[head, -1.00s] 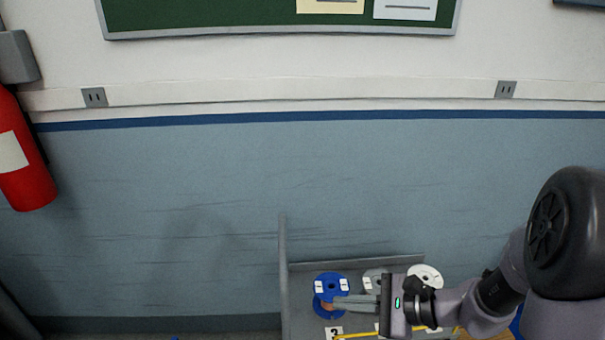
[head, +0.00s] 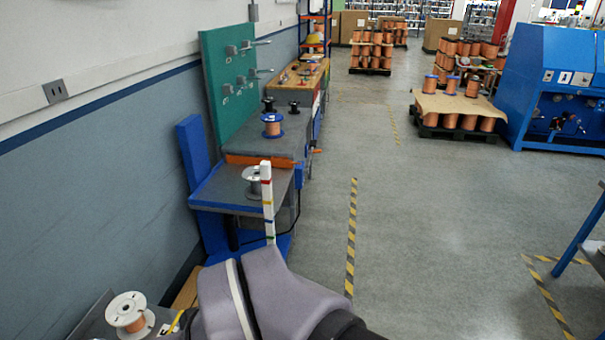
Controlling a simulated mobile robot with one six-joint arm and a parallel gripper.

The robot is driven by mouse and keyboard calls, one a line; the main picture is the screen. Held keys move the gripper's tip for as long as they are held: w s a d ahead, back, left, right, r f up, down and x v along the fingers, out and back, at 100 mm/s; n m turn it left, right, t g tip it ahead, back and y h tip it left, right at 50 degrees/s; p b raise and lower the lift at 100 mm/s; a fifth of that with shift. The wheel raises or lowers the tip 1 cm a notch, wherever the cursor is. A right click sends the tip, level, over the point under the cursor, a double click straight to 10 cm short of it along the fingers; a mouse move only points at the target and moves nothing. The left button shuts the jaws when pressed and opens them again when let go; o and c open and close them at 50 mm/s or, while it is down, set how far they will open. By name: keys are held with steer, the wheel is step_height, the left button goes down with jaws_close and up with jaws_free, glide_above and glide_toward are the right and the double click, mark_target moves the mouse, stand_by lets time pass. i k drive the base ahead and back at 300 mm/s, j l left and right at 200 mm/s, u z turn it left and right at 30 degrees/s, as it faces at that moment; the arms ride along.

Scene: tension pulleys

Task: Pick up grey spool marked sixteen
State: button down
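A grey spool (head: 254,182) stands upright on the blue-edged grey bench beside the wall. No number can be read on it from here. A white spool with copper wire (head: 130,314) sits on a grey surface at the bottom left, with no readable number. My arm crosses the bottom middle of the head view and covers part of that area. My gripper is outside the frame, so its hold cannot be seen.
A blue spool with copper (head: 272,125) and black spools stand farther along. A blue machine (head: 560,90) and a pallet of copper spools (head: 455,115) are right. The aisle floor is open.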

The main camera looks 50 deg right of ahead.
mark_target(252, 175)
steer(key=z, duration=1.25)
steer(key=i+l+u, duration=0.5)
steer(key=i+l, duration=1.85)
steer(key=i, duration=0.1)
